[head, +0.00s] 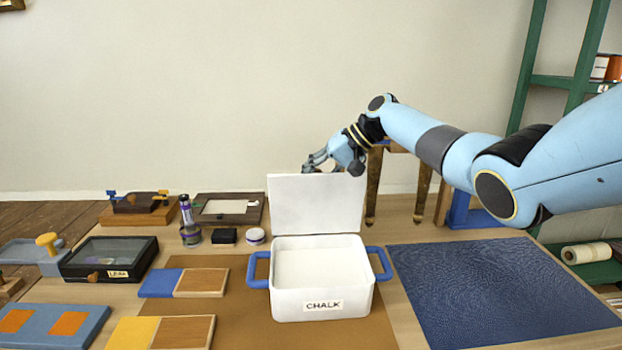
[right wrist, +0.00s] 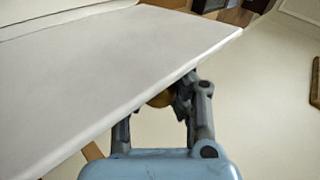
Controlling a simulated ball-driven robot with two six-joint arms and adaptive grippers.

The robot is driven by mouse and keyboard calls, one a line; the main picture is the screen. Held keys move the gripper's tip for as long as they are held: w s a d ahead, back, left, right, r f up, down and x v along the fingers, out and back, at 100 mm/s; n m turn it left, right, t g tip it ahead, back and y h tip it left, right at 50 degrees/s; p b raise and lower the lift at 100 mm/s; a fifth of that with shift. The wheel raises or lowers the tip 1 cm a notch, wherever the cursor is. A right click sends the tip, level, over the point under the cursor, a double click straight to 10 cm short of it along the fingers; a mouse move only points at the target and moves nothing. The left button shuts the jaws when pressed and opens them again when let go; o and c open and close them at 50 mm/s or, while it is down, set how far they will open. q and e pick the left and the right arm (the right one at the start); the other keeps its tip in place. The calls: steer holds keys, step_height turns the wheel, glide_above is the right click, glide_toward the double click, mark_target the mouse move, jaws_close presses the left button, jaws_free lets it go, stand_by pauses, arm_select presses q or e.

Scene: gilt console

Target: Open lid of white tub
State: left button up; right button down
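The white tub (head: 322,303) with a CHALK label and two blue side handles stands on a brown mat. Its white lid (head: 315,203) stands upright at the tub's back edge, and the tub's pale inside shows. My left gripper is not in view.
A dark blue textured mat (head: 495,285) lies right of the tub.

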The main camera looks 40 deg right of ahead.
steer(key=c, duration=1.1)
jaws_free()
steer(key=shift+r, duration=0.15)
steer(key=shift+o, duration=0.3)
steer(key=v, duration=1.2)
steer(key=shift+s+d, duration=0.1)
